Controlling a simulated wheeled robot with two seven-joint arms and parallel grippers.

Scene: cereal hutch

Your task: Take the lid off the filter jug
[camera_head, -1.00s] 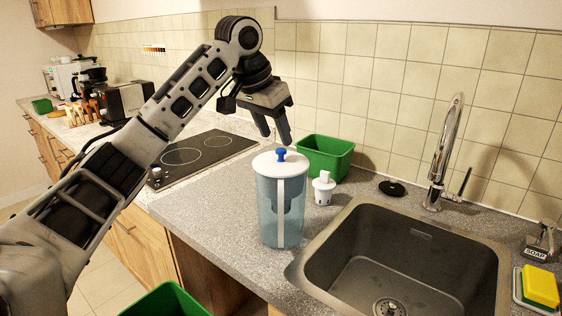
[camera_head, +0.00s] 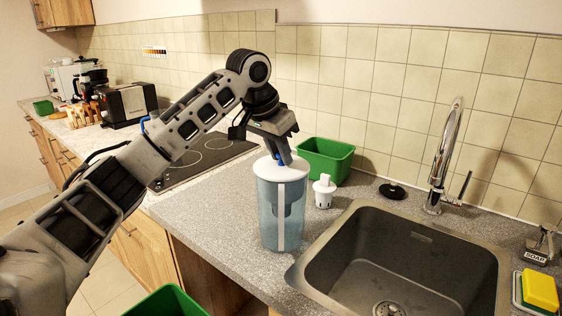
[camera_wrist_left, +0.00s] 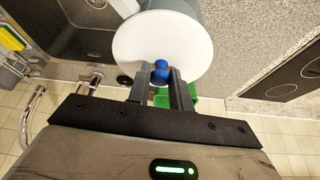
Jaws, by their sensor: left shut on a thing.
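The filter jug (camera_head: 282,220) is a clear bluish jug standing upright on the grey counter, left of the sink. My left gripper (camera_head: 282,158) comes down from above onto the lid. In the left wrist view its two fingers (camera_wrist_left: 159,76) are shut on the blue knob, one on each side. My right gripper is not in view.
A white filter cartridge (camera_head: 324,190) stands just right of the jug, with a green bin (camera_head: 326,150) behind. The sink (camera_head: 400,265) and tall tap (camera_head: 440,165) are to the right. A black hob (camera_head: 205,158) lies left; bare counter lies in front of it.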

